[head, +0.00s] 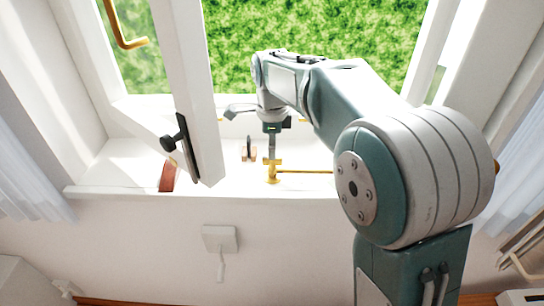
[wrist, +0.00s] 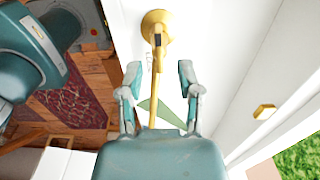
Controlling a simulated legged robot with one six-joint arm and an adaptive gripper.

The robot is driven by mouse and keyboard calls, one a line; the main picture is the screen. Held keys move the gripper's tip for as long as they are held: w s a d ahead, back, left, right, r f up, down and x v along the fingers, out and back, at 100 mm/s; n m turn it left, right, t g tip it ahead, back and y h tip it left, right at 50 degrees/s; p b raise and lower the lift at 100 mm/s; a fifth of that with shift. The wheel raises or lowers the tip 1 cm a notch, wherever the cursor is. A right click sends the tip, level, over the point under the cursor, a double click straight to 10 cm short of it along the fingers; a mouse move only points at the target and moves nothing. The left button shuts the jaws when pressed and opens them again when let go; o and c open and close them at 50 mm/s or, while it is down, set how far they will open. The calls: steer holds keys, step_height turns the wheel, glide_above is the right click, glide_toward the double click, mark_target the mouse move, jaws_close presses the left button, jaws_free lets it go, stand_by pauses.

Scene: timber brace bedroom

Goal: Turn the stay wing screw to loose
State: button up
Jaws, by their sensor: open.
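The brass stay fitting (head: 272,172) stands on the white window sill, with a thin brass bar (head: 306,172) running to the right from it. In the wrist view the fitting's round brass base (wrist: 157,20) is at the top, with an upright brass piece over it that may be the wing screw (wrist: 158,39). The bar runs down the picture between my fingers. My gripper (wrist: 160,68) is open and empty, its fingers on either side of the bar and short of the round base. In the head view my gripper (head: 271,150) points down just above the fitting; its fingertips are hard to make out.
The open sash (head: 190,80) with a black handle (head: 178,142) stands left of my arm. A small dark and copper-coloured object (head: 248,150) sits on the sill (head: 120,175) close to the fitting. A red-brown piece (head: 167,177) lies further left. A wall box (head: 220,239) is below.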

mark_target(272, 163)
step_height(272, 163, down, 3)
steer(key=shift+a+r, duration=0.15)
steer(key=shift+f, duration=0.5)
steer(key=shift+d, duration=0.2)
steer(key=shift+c, duration=0.3)
jaws_close()
